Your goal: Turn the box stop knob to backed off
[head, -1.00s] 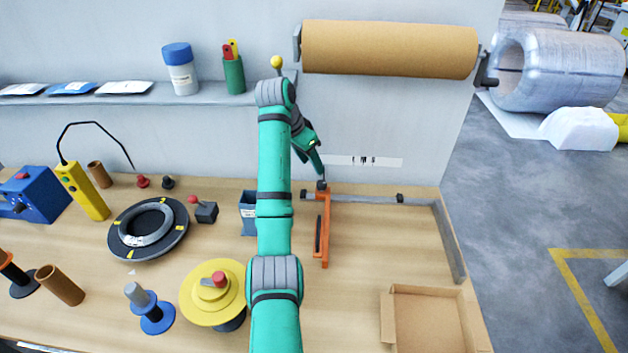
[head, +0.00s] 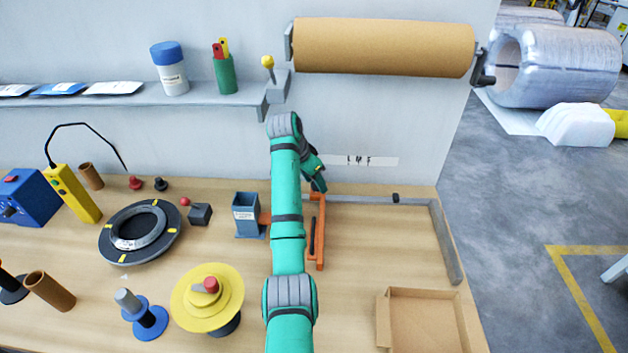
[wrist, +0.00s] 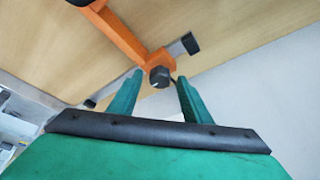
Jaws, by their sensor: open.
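The box stop knob (wrist: 159,76) is a small dark knob with a pale mark, on the end of an orange stop arm (wrist: 125,38) in the wrist view. In the head view the orange stop arm (head: 317,240) lies on the bench, its far end at the grey rail. The knob is hidden there behind my gripper (head: 319,188). In the wrist view my gripper (wrist: 159,82) is open, with one green finger on each side of the knob. I cannot tell whether either finger touches it.
A grey rail (head: 365,199) runs along the back of the bench with a black piece (head: 396,198) on it. An open cardboard box (head: 430,320) stands front right. A blue bin (head: 246,214) stands left of my arm. A paper roll (head: 382,47) hangs above.

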